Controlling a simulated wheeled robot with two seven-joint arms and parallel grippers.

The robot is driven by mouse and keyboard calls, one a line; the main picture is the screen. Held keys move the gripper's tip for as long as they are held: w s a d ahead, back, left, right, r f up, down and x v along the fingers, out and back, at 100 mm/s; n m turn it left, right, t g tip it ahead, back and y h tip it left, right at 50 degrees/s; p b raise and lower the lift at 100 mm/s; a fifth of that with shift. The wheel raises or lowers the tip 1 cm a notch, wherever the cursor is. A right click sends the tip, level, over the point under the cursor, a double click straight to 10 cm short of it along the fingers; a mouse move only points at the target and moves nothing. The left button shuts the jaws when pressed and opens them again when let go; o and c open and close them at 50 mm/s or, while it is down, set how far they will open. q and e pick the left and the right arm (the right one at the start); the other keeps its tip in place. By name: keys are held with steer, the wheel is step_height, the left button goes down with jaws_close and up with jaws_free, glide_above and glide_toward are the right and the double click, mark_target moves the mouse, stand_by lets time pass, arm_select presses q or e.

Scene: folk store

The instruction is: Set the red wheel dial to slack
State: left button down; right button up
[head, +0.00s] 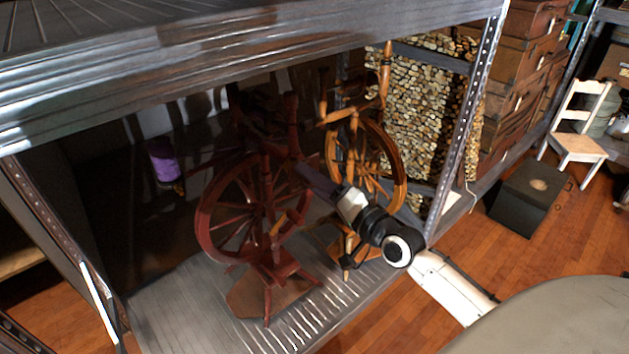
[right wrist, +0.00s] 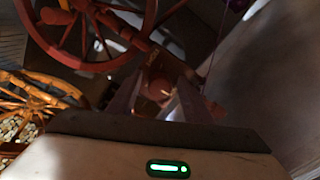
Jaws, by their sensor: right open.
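The red spinning wheel (head: 203,222) stands on the grey metal shelf (head: 178,305), upright on its legs. My right gripper (head: 306,171) reaches in from the right, with its fingers beside the upper right of the red wheel. In the right wrist view the fingers are open, and a small rounded reddish part (right wrist: 158,88) shows between and beyond them. I cannot tell whether this part is the dial, or whether the fingers touch it. The red wheel's rim shows at upper left in that view (right wrist: 93,66). No slack marking is readable. My left gripper is not in view.
A lighter orange-brown spinning wheel (head: 399,182) stands close right of the red one, near my right arm. A purple spool (head: 163,162) is at the back left. The shelf above (head: 200,70) and a perforated post (head: 462,120) bound the space.

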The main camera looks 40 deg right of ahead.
steer(key=s+b, duration=0.1)
steer(key=s, duration=0.9)
steer(key=shift+s+d, duration=0.15)
steer(key=shift+d, duration=0.25)
steer(key=s+a+f+n+g, duration=0.3)
steer(key=s+a+f+n, duration=0.1)
steer(key=f, duration=0.5)
steer(key=s+a+f+n+g, duration=0.3)
steer(key=s+a+f+n, duration=0.2)
steer(key=a+f, duration=0.4)
steer(key=s+a+f+n+g+y, duration=0.1)
steer(key=s+a+f+n+g, duration=0.2)
steer(key=s+a+f, duration=0.3)
step_height(320, 180, down, 5)
steer(key=shift+s+a+f+n+g, duration=0.1)
steer(key=shift+s+a+n+g, duration=0.2)
steer(key=shift+n, duration=0.6)
